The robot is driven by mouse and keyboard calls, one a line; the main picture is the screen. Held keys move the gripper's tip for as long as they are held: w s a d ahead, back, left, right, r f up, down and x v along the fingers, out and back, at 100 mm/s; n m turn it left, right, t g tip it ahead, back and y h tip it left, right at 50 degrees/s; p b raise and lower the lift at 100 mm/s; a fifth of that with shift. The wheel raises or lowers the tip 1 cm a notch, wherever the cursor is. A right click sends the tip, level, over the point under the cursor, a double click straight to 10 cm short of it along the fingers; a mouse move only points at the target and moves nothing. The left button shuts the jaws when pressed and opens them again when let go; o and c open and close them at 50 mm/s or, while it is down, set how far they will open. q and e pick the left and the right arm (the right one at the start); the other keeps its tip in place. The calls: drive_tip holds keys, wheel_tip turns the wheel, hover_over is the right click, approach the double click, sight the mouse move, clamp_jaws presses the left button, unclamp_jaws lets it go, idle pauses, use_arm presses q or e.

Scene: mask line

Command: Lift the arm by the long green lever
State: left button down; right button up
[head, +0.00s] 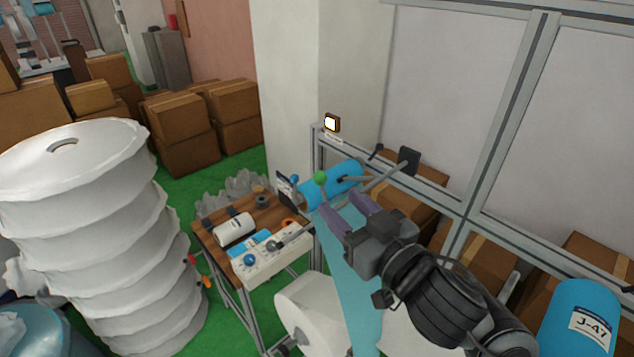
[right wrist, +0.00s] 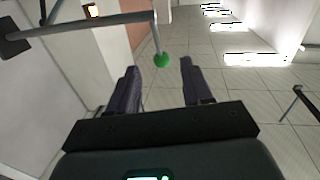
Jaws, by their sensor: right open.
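The long lever ends in a green ball knob (head: 321,178), which also shows in the right wrist view (right wrist: 162,60). There its thin rod (right wrist: 157,32) hangs from the end of a grey bar (right wrist: 95,23), which runs to a dark block (right wrist: 15,38). This block (head: 408,160) is on the metal frame in the head view. My right gripper (head: 340,203) is open and empty, with purple-grey fingers. In the right wrist view (right wrist: 159,66) the knob appears between the fingertips; I cannot tell whether it is between them in depth. My left gripper is not in view.
A blue roll (head: 345,176) lies behind the knob, and a light-blue web (head: 352,275) runs below my right gripper. A wooden table (head: 205,228) with a white roll and a control box (head: 272,258) stands left. The metal frame (head: 505,120) is close on the right.

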sight(323, 187)
drive_tip(key=x, duration=0.9)
drive_tip(key=shift+p, duration=0.35)
clamp_jaws()
